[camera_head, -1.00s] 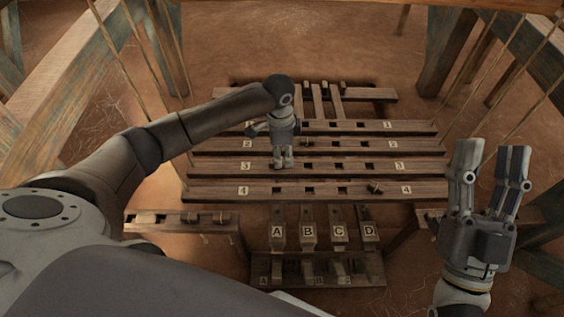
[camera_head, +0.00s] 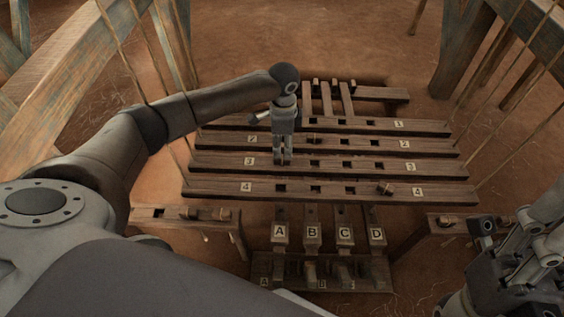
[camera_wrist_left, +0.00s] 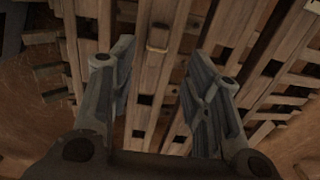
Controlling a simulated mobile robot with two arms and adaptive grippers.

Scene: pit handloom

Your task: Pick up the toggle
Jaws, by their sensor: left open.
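My left gripper (camera_head: 282,162) hangs fingers-down over the numbered bars, near the left end of bar 3 (camera_head: 375,166). In the left wrist view the two fingers (camera_wrist_left: 160,58) are spread with nothing held between them. A small pale wooden piece (camera_wrist_left: 157,48), possibly a toggle, lies across a bar between the fingertips, apart from both. I cannot tell which one is meant. My right gripper (camera_head: 532,232) is partly cut off at the right edge.
Lettered pedals A (camera_head: 280,232) to D stand in front of the bars. A small bench (camera_head: 165,214) is at left, another (camera_head: 438,231) at right. Slanted posts (camera_head: 75,75) and cords flank the bars. Bare floor (camera_head: 330,45) lies behind.

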